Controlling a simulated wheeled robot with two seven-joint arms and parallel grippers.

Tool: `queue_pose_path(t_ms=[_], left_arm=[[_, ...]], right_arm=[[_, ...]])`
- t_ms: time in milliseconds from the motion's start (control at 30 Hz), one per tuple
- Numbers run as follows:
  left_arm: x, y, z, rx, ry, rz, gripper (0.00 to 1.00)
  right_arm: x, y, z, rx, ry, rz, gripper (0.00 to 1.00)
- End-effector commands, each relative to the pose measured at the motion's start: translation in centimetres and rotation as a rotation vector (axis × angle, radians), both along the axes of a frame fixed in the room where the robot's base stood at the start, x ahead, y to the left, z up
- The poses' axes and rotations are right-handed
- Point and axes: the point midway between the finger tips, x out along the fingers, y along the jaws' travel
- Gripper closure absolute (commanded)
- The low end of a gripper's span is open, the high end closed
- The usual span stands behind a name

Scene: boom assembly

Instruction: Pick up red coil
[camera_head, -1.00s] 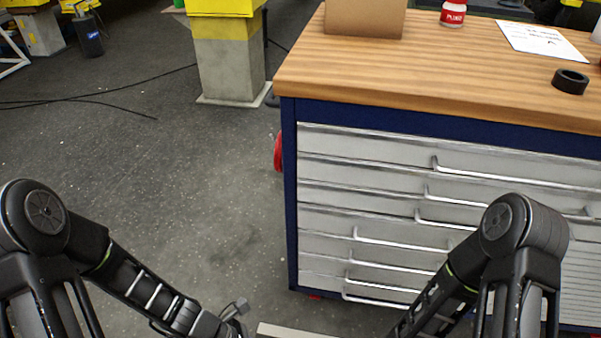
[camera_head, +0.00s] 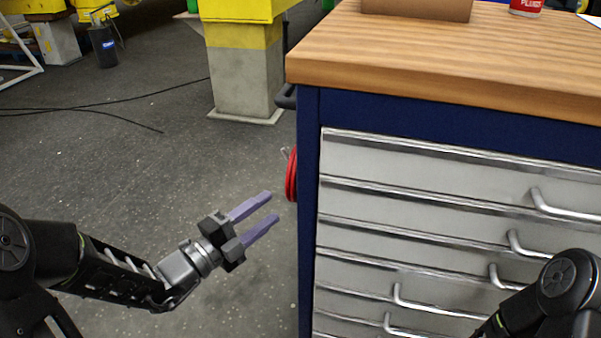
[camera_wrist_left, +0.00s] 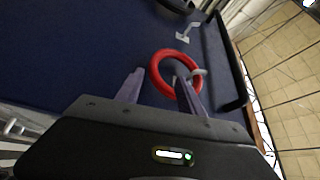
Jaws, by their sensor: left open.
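The red coil (camera_head: 291,174) hangs on the left side of the blue drawer cabinet, seen edge-on in the head view. In the left wrist view the red coil (camera_wrist_left: 157,70) is a ring hanging on a pale hook (camera_wrist_left: 198,72) against the blue panel. My left gripper (camera_head: 273,206) is open and empty, with its purple fingers pointing toward the coil from the lower left. In the wrist view its fingertips (camera_wrist_left: 160,78) appear on either side of the ring's lower part; contact cannot be told. My right arm shows at the lower right, its gripper out of view.
The cabinet (camera_head: 309,230) with silver drawers and a wooden top (camera_head: 440,60) fills the right. A black handle (camera_head: 286,97) sticks out above the coil. A yellow-topped concrete pillar (camera_head: 245,75) stands behind. Cables lie on the open floor at left.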

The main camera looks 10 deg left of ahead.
Motion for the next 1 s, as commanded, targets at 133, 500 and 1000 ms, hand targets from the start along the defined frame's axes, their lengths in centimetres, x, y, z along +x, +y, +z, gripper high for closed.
queue_pose_path(t_ms=[133, 500, 1000], left_arm=[[1.0, -0.8, -0.2, 0.002, -0.001, -0.005, 0.55], [2.1, -1.5, 0.1, 0.002, 0.001, -0.002, 0.55], [6.2, -4.4, -0.2, 0.004, -0.001, -0.004, 0.55]], right_arm=[[0.1, 0.0, -0.7, 0.000, -0.002, -0.001, 0.15], [0.2, 0.0, -1.0, -0.001, -0.005, -0.002, 0.15], [0.7, 0.1, -4.2, -0.003, -0.018, -0.009, 0.15]])
